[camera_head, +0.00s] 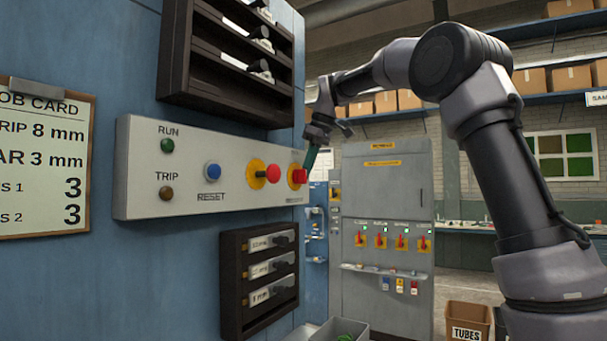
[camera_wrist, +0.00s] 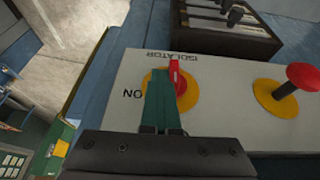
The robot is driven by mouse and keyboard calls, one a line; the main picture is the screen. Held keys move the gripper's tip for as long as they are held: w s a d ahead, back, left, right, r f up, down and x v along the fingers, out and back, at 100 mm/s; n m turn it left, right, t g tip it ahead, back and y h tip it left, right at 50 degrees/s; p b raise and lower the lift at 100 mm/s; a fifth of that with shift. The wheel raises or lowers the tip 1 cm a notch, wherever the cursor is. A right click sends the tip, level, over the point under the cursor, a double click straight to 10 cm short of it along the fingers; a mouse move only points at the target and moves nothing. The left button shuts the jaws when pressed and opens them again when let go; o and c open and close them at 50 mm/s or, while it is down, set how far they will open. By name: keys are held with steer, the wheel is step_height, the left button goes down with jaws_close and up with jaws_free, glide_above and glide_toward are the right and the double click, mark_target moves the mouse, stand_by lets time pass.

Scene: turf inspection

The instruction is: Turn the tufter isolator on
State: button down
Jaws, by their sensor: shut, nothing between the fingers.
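The isolator is a red handle on a yellow disc (camera_head: 291,182), at the right end of the pale control panel (camera_head: 225,165). In the wrist view its red handle (camera_wrist: 175,70) points towards the top of the picture. The word ISOLATOR stands upside down above it and ON to the left of the disc. My gripper (camera_head: 309,160) is at the isolator in the head view. Its green fingers (camera_wrist: 160,85) are shut and empty, close along the ON side of the handle. They hide part of the disc, and I cannot tell whether they touch the handle.
A red mushroom button (camera_head: 273,173) on a yellow disc sits beside the isolator. A blue reset button (camera_head: 212,171) and RUN and TRIP lamps are further left. Dark racks (camera_head: 260,280) project above and below the panel. A grey cabinet (camera_head: 385,220) stands behind.

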steer(key=shift+s+a+f+g, duration=0.2)
steer(key=shift+s+a+g, duration=0.1)
steer(key=shift+s+a, duration=0.45)
steer(key=c, duration=0.9)
jaws_free()
steer(key=shift+w, duration=0.1)
steer(key=shift+d+r, duration=0.25)
steer(key=shift+r, duration=0.05)
steer(key=shift+d+r, duration=0.1)
steer(key=shift+r, duration=0.35)
steer(key=shift+v, duration=1.75)
steer(key=shift+s+d+r, duration=0.3)
steer(key=shift+s+r, duration=0.35)
steer(key=shift+s, duration=0.15)
steer(key=shift+w+d+v, duration=0.15)
steer(key=shift+v, duration=1.6)
steer(key=shift+w+d+v, duration=0.15)
steer(key=shift+v, duration=1.6)
